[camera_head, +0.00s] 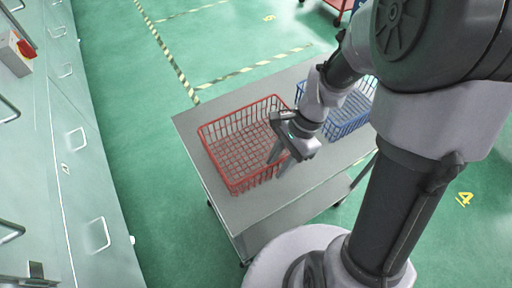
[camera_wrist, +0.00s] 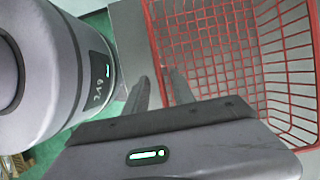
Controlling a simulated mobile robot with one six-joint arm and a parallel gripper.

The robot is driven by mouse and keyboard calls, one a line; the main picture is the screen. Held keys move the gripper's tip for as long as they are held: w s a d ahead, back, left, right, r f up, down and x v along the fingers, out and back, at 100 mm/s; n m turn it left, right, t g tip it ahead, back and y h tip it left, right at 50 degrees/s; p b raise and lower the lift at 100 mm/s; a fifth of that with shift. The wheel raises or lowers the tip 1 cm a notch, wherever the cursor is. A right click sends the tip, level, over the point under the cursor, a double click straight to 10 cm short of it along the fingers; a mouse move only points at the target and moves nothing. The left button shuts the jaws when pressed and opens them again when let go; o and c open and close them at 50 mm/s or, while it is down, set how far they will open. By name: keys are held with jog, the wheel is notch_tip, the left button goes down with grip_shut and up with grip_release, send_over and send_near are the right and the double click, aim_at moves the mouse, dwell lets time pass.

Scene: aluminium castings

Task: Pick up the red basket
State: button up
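The red basket (camera_head: 241,180), an open wire-mesh basket, stands empty and upright on the grey cart top. My gripper (camera_head: 275,168) is at the basket's right-hand side, with its fingers pointing down. In the wrist view the basket (camera_wrist: 285,58) fills the upper right. The fingers (camera_wrist: 158,82) there are apart, and the basket's rim runs up between them in the picture. I cannot tell whether either finger touches the rim. Part of the basket's right side is hidden behind my gripper.
A blue basket (camera_head: 347,112) stands on the same cart (camera_head: 190,125), to the right of the red one and partly behind my arm. Pale green cabinets (camera_head: 75,190) with handles line the left. Green floor with striped tape (camera_head: 163,48) lies open behind the cart.

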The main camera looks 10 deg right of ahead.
aim_at(266, 181)
jog(key=b+x, duration=0.1)
jog(key=x, duration=0.1)
jog(key=b+x, duration=0.1)
jog(key=x, duration=0.1)
jog(key=shift+w+a+f, duration=0.15)
jog(key=shift+f, duration=0.15)
jog(key=shift+r, duration=0.15)
jog(key=shift+c, duration=0.2)
grip_shut()
dwell(0.6)
